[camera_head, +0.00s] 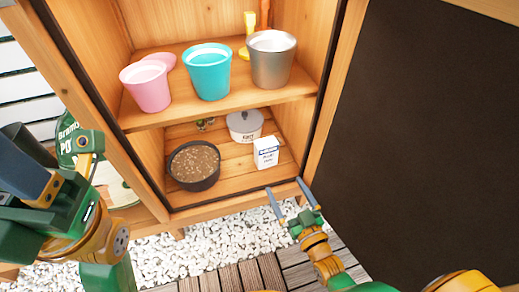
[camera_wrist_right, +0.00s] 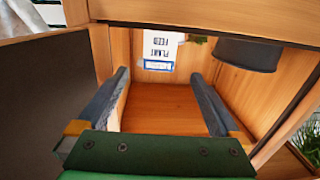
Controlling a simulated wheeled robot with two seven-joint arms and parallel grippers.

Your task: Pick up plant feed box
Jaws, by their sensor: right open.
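The plant feed box (camera_head: 266,153) is small and white with blue print. It stands upright on the lower shelf of the wooden cabinet, near its front right. In the right wrist view the plant feed box (camera_wrist_right: 160,47) appears upside down, ahead of and between the fingers. My right gripper (camera_head: 284,187) is open and empty. It is in front of the lower shelf's front edge, below and apart from the box. In the right wrist view my right gripper (camera_wrist_right: 160,76) has its fingers spread wide. My left arm shows at the left edge; its finger opening is unclear.
A dark pot of brown soil (camera_head: 193,165) and a lidded white pot (camera_head: 245,125) stand by the box. The upper shelf holds a pink pot (camera_head: 147,87), a teal pot (camera_head: 208,73) and a metal pot (camera_head: 271,60). White gravel (camera_head: 205,246) lies below.

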